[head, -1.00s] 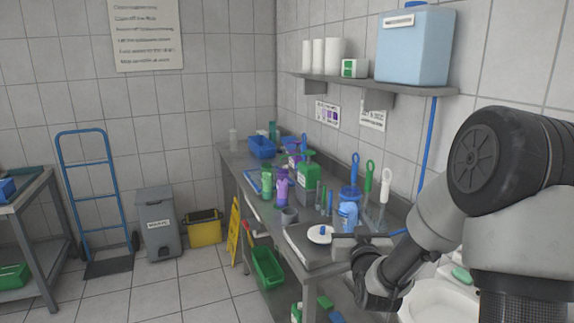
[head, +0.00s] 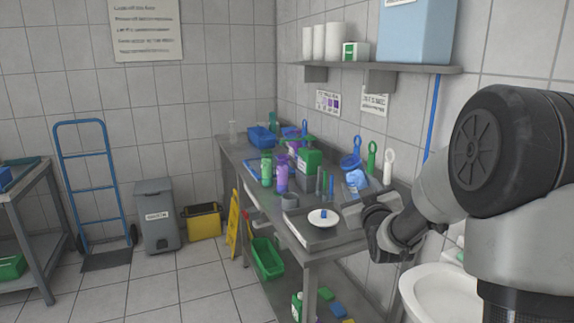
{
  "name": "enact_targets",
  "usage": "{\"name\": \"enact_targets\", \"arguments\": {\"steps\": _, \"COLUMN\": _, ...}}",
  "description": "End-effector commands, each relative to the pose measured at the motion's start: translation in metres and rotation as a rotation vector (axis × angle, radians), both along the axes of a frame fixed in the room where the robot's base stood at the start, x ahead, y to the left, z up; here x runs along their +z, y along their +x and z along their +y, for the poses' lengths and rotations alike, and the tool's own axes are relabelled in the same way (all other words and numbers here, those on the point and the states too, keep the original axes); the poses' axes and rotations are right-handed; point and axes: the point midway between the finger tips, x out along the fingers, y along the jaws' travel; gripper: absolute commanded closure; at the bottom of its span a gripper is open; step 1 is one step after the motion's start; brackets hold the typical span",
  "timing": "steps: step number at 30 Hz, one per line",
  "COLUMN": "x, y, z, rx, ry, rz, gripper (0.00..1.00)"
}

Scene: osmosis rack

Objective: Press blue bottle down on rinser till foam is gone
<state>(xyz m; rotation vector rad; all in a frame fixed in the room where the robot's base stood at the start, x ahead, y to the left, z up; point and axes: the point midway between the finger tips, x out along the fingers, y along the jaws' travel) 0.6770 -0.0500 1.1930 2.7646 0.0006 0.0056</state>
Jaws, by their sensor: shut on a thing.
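The rinser (head: 323,218) is a white round disc with a small blue centre. It sits on a grey tray at the near end of the bench. My gripper (head: 364,205) is to the right of the rinser and above the bench. It is shut on the blue bottle (head: 357,180), which shows just above the fingers and looks tilted. The bottle is apart from the rinser in the picture, up and to its right. Its lower part is hidden by the gripper, and I cannot make out foam.
Upright brushes (head: 372,157) stand behind the blue bottle near the wall. A white basin (head: 440,295) is at the lower right.

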Motion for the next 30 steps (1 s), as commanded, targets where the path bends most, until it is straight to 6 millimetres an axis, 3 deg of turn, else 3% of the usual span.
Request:
{"name": "enact_targets", "arguments": {"steps": 4, "x": -0.003, "y": 0.0, "z": 0.0, "rx": 0.001, "ry": -0.127, "rz": -0.001, "gripper": 0.8}}
{"name": "enact_targets", "arguments": {"steps": 14, "x": -0.001, "y": 0.0, "z": 0.0, "rx": 0.001, "ry": -0.159, "rz": -0.001, "gripper": 0.8}}
{"name": "enact_targets", "arguments": {"steps": 24, "x": -0.006, "y": 0.0, "z": 0.001, "rx": 0.0, "ry": -0.597, "rz": -0.005, "gripper": 0.8}}
{"name": "enact_targets", "arguments": {"steps": 30, "x": 0.002, "y": 0.0, "z": 0.0, "rx": -0.001, "ry": -0.669, "rz": -0.001, "gripper": 0.8}}
